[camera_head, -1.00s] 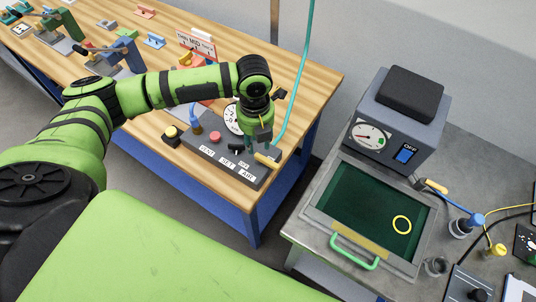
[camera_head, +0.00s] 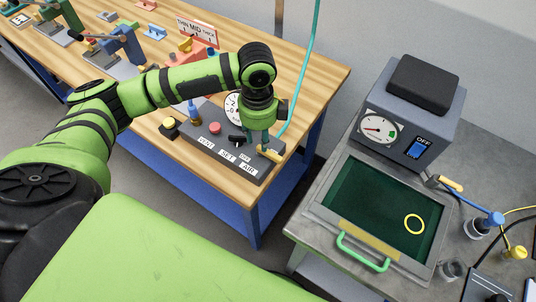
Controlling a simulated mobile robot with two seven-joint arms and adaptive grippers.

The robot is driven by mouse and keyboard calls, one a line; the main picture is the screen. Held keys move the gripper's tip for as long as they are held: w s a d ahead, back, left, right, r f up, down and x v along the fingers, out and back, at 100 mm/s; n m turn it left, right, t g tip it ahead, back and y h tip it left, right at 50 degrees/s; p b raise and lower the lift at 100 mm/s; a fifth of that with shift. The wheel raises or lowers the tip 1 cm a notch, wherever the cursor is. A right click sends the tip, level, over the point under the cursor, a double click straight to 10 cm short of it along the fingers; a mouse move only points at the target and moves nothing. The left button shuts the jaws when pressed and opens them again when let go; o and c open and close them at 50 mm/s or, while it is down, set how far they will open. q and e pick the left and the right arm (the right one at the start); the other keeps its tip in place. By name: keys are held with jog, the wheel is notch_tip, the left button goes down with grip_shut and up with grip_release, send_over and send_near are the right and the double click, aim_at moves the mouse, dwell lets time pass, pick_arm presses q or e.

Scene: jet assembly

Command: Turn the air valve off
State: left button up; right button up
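The air valve is at the right end of a dark control panel (camera_head: 225,155) on the wooden table's near corner. Its yellow handle (camera_head: 271,156) lies beside the AIR label, close to the teal hose. My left gripper (camera_head: 257,144) points down over this end of the panel, with its tips at or just behind the handle. Contact is not clear, and the fingers are too small and partly hidden to tell open from shut. A black knob (camera_head: 237,139) is just left of the gripper. My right gripper is not in view.
The teal hose (camera_head: 303,75) rises right of the gripper. A grey machine (camera_head: 405,110) with a green-handled tray stands at right.

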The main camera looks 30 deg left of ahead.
aim_at(260, 147)
pick_arm(q)
notch_tip(260, 147, down, 2)
jog(key=shift+f, duration=0.1)
jog(key=shift+s+f+b, duration=0.35)
jog(key=shift+f+b, duration=0.15)
jog(key=shift+f, duration=0.45)
jog(key=shift+w+f, duration=0.2)
jog(key=shift+f, duration=0.05)
jog(key=shift+w+f, duration=0.2)
jog(key=shift+s, duration=0.15)
